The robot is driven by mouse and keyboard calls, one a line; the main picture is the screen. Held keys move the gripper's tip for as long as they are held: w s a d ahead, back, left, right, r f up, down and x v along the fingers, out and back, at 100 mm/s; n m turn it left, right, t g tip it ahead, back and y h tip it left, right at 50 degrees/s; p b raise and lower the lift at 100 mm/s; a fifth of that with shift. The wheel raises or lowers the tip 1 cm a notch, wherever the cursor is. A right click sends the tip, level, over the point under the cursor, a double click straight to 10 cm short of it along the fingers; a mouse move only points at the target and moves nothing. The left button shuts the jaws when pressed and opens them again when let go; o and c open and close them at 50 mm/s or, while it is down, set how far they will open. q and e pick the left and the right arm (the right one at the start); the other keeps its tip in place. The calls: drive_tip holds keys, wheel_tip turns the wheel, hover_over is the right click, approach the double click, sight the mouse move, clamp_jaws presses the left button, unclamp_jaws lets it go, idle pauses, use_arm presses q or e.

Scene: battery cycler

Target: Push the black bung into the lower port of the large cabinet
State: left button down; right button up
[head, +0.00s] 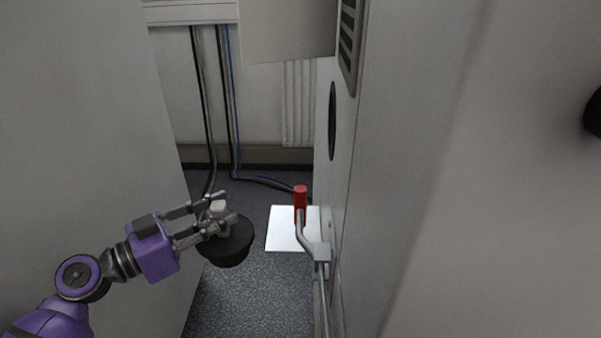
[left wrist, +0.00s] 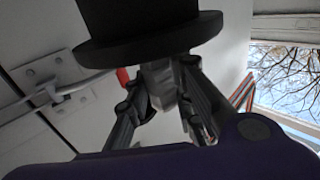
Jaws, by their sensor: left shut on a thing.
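My left gripper (head: 222,208) is shut on the pale grip of the black bung (head: 228,244) and holds it in the air. In the head view the bung's broad black body hangs below the fingers, over the floor gap. In the left wrist view the bung (left wrist: 150,25) fills the top, with its wide flange nearest the fingers. The large cabinet (head: 395,170) stands to the right of the gripper, apart from the bung. A dark round opening (head: 332,121) shows edge-on in its side. I cannot make out the lower port clearly. My right gripper is out of view.
A grey pipe (head: 305,233) with a red handle (head: 300,200) sticks out from the cabinet at lower middle. A white square (head: 281,235) lies on the floor. A pale panel (head: 80,110) bounds the left. Cables (head: 229,110) run down the back wall.

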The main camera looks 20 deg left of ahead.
sight(215, 205)
use_arm(q)
drive_tip(key=shift+s+r+p, duration=0.1)
drive_tip(key=shift+r+p, duration=0.45)
drive_tip(key=shift+r, duration=0.35)
drive_tip(key=shift+w+r+p, duration=0.2)
drive_tip(key=shift+r+p, duration=0.85)
drive_tip(key=shift+r, duration=0.55)
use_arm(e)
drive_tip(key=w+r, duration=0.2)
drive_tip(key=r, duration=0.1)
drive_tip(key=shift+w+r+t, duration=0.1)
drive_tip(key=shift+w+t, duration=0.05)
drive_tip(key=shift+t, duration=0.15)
